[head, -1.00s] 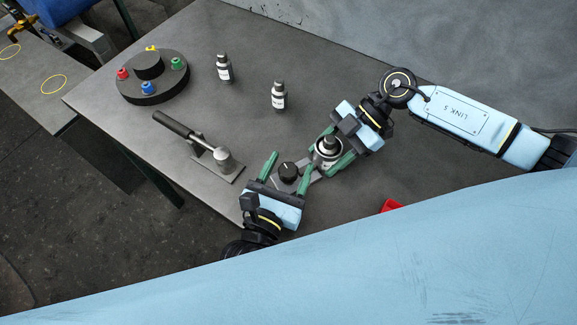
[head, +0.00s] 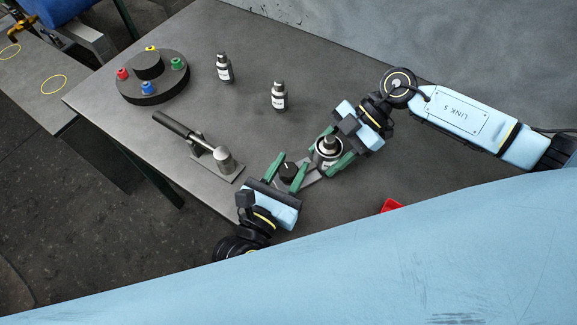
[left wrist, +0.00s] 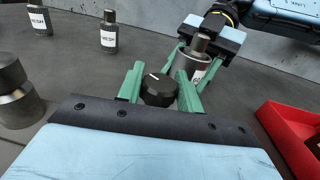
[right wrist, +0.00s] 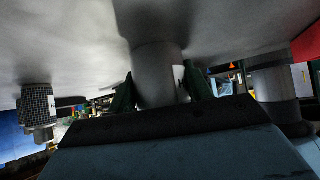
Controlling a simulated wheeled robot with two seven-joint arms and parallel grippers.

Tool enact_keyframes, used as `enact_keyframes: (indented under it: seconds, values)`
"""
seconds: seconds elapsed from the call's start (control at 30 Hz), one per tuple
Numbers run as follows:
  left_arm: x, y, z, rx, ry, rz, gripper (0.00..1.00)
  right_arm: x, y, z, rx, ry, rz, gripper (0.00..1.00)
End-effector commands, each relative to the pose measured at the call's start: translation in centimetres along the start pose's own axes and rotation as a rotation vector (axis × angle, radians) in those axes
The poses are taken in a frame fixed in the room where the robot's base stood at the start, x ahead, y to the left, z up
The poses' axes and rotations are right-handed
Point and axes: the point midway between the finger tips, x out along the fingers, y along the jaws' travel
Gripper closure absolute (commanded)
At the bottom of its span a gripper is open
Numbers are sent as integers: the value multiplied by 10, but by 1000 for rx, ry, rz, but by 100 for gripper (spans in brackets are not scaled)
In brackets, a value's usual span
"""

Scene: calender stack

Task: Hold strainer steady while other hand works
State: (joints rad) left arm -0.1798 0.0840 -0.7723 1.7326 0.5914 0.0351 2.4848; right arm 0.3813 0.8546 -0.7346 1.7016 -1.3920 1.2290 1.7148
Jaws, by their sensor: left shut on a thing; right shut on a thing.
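The strainer (head: 328,148), a silver canister with a narrower grey top and a white label, stands upright at one end of a small grey fixture plate. My right gripper (head: 328,151) is shut on its sides; the right wrist view shows its grey body (right wrist: 158,75) between the green fingers. A black knob (head: 289,171) with a white pointer line sits on the plate's other end. My left gripper (head: 290,164) has its fingers on both sides of the knob and is shut on it. The left wrist view shows the knob (left wrist: 158,90) between the fingertips.
Two labelled silver-and-black canisters (head: 224,68) (head: 279,96) stand farther back. A round black stand (head: 152,92) with coloured pegs is at back left. A lever clamp (head: 197,146) stands left of my left gripper. A red bin (left wrist: 297,138) is at right.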

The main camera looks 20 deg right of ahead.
Motion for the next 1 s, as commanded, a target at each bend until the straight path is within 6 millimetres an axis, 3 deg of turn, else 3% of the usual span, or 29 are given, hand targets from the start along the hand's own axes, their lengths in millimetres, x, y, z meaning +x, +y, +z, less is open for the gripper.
enact_keyframes:
  seconds: [1.0]
  values:
    - [2,-6,5,0,-12,-533,87,2,0,-2,1,7,0,72]
